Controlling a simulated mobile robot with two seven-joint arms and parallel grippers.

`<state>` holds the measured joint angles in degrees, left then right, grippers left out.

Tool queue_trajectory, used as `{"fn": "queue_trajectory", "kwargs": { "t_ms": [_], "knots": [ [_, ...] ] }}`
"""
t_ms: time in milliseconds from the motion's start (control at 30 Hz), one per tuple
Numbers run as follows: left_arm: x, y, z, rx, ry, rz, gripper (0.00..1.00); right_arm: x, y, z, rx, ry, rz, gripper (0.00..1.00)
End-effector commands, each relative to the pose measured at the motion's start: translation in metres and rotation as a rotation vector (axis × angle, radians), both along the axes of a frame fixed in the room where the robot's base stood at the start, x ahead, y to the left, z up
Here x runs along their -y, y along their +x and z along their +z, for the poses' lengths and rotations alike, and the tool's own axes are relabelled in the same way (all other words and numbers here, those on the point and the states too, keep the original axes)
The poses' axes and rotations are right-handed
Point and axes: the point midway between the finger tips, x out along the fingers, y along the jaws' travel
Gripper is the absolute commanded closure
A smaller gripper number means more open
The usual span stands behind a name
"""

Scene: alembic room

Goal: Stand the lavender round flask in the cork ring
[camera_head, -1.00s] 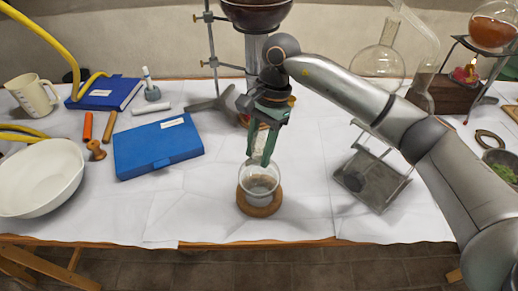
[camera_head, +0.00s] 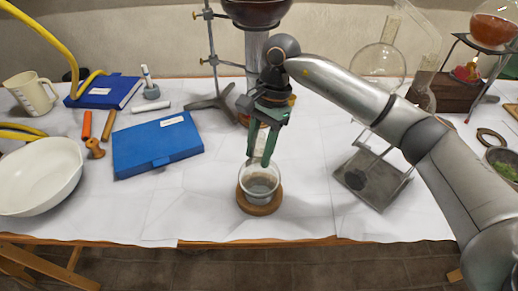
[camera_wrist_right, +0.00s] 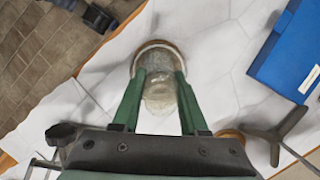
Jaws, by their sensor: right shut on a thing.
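The round flask (camera_head: 259,184) is clear glass with a greyish tint in the head view; I cannot make out a lavender colour. It is upright, its round body low at the cork ring (camera_head: 259,208) near the table's front edge. The ring's brown rim shows around its base. My right gripper (camera_head: 261,163) points down from above, its green fingers shut on the flask's neck. In the right wrist view the flask (camera_wrist_right: 160,98) shows between the two fingers (camera_wrist_right: 160,74). Whether the flask bears fully on the ring is hard to tell. My left gripper is not in view.
A blue box (camera_head: 157,146) lies to the left, with a white bowl (camera_head: 38,177) beyond it. A metal frame stand (camera_head: 372,180) is to the right. A retort stand (camera_head: 214,95) rises behind. The cloth directly left and right of the ring is clear.

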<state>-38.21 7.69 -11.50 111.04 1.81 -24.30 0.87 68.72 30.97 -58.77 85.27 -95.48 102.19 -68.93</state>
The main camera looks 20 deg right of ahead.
Motion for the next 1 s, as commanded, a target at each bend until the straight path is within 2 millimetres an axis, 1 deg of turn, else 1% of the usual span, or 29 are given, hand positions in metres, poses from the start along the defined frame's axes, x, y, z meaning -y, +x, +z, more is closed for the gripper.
{"fn": "queue_trajectory", "kwargs": {
  "t_ms": [500,1000],
  "knots": [
    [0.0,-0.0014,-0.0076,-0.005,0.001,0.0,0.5,-0.0002,0.0003,-0.0045,0.003,0.002,0.0,1.0],
    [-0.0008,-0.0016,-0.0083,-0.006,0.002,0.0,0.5,-0.0002,0.0004,-0.0048,0.002,0.001,0.0,1.0]
  ]
}}
